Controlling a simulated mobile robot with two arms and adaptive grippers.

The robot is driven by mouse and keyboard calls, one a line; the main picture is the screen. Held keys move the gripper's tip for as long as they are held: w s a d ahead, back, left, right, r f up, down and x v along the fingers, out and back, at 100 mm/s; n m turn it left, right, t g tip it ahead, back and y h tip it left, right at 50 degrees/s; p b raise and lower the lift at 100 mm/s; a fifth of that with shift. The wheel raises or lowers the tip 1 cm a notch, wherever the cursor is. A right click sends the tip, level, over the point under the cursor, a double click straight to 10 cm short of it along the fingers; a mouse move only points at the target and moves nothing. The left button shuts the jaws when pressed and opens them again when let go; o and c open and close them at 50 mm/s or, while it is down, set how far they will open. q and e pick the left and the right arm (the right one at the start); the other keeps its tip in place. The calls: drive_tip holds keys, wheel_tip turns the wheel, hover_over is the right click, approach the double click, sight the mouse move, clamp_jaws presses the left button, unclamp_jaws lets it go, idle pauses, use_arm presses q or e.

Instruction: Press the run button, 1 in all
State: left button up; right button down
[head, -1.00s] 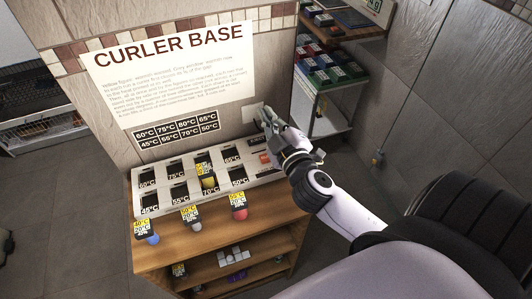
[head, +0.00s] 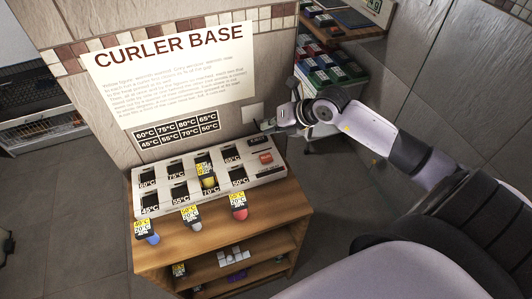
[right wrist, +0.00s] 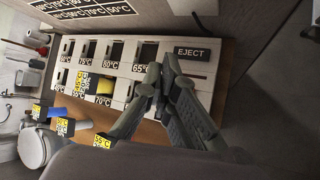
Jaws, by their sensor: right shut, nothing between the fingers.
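The curler base (head: 186,207), a white slotted block, stands on the wooden cabinet. At its right end a red button (head: 266,158) sits below a dark plate (head: 258,142); any label on the button is too small to read. In the right wrist view the plate (right wrist: 192,52) reads EJECT, and my fingers hide the red button. My right gripper (head: 266,126) is shut and empty, in front of the wall by the base's back right corner; it also shows in the right wrist view (right wrist: 163,78). I cannot tell if it touches anything. My left gripper is out of view.
A yellow curler (head: 208,181) sits in a slot. Blue (head: 152,238), grey (head: 195,226) and red (head: 239,213) tagged curlers are along the front. A sign (head: 175,75) hangs behind. A shelf with coloured boxes (head: 335,70) stands beyond the wall edge.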

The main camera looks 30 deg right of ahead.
sight(268, 156)
drive_tip(key=shift+f, duration=0.1)
wheel_tip(268, 156, down, 9)
drive_tip(key=b, duration=0.6)
drive_tip(key=shift+b, duration=0.3)
idle(1.2)
drive_tip(key=shift+f, duration=0.25)
drive_tip(key=shift+a+f+b, duration=0.1)
drive_tip(key=shift+f+b, duration=0.45)
drive_tip(key=shift+b, duration=0.05)
idle(0.6)
drive_tip(key=shift+r, duration=0.1)
drive_tip(key=shift+r+p, duration=0.7)
drive_tip(key=shift+r, duration=0.15)
